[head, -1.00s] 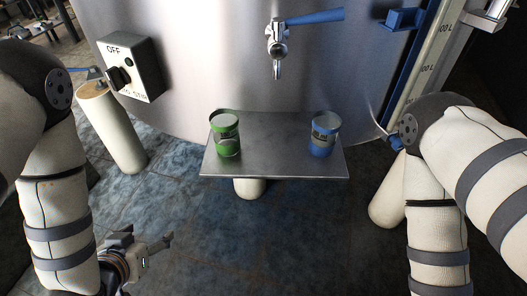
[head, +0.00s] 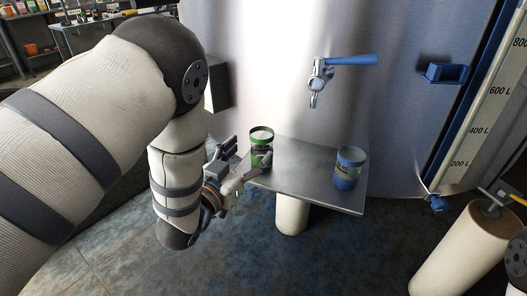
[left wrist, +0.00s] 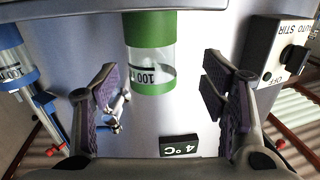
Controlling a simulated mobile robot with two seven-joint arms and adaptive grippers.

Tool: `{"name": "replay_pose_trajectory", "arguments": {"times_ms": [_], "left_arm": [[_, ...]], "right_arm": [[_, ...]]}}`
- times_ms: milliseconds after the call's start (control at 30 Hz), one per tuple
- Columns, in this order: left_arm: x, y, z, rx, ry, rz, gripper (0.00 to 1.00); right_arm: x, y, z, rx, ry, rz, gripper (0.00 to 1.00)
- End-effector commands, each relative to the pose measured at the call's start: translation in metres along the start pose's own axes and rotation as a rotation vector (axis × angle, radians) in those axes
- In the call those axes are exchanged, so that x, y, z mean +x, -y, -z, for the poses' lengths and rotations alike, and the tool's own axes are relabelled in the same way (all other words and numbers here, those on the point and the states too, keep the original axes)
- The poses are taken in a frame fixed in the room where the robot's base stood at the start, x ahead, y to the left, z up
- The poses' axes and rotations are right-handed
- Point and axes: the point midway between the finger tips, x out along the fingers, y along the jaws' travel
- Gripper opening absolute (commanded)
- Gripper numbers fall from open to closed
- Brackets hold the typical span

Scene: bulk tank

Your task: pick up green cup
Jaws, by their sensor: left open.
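The green cup (head: 261,148), a clear cup with green bands, stands upright on the left part of the steel shelf (head: 300,160). My left gripper (head: 245,167) is open beside the cup's left and near side, level with the shelf edge. In the left wrist view the green cup (left wrist: 150,52) appears upside down between the two spread fingers (left wrist: 163,88), with a gap on each side. I cannot tell how deep it sits between them. My right gripper is out of the picture.
A blue cup (head: 348,168) stands on the shelf's right part; it also shows at the left of the left wrist view (left wrist: 12,62). A tap with a blue handle (head: 345,60) juts from the steel tank (head: 250,60) above the shelf. A gauge (head: 480,110) is at right.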

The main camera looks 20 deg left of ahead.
Motion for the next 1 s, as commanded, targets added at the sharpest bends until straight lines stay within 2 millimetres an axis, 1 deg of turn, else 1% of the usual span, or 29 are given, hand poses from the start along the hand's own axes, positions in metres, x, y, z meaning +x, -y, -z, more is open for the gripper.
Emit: {"name": "replay_pose_trajectory", "arguments": {"times_ms": [200, 300, 533, 567, 600, 667, 700, 733, 1000], "left_arm": [[0.039, -0.008, -0.007, -0.001, -0.001, -0.001, 0.66], [0.051, -0.008, -0.007, -0.001, 0.001, 0.000, 0.66], [0.053, -0.008, -0.005, -0.001, 0.001, 0.000, 0.66], [0.053, -0.008, -0.005, -0.001, 0.001, 0.000, 0.59], [0.053, -0.007, -0.005, -0.001, 0.001, 0.000, 0.50], [0.053, -0.007, -0.005, -0.001, 0.001, 0.000, 0.37], [0.053, -0.007, -0.005, -0.001, 0.001, 0.000, 0.28], [0.053, -0.007, -0.005, -0.001, 0.001, 0.000, 0.23], [0.053, -0.007, -0.006, -0.001, 0.001, 0.000, 0.22]], "right_arm": [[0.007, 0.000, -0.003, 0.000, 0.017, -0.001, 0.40], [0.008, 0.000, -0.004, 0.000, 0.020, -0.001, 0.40], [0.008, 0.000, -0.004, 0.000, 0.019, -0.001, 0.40], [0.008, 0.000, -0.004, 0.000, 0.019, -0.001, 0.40], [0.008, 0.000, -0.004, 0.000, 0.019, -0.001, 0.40], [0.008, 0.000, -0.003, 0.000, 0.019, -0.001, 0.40], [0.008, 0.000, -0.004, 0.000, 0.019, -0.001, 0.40], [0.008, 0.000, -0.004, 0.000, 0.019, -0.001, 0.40], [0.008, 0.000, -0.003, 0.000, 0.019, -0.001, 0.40]]}}
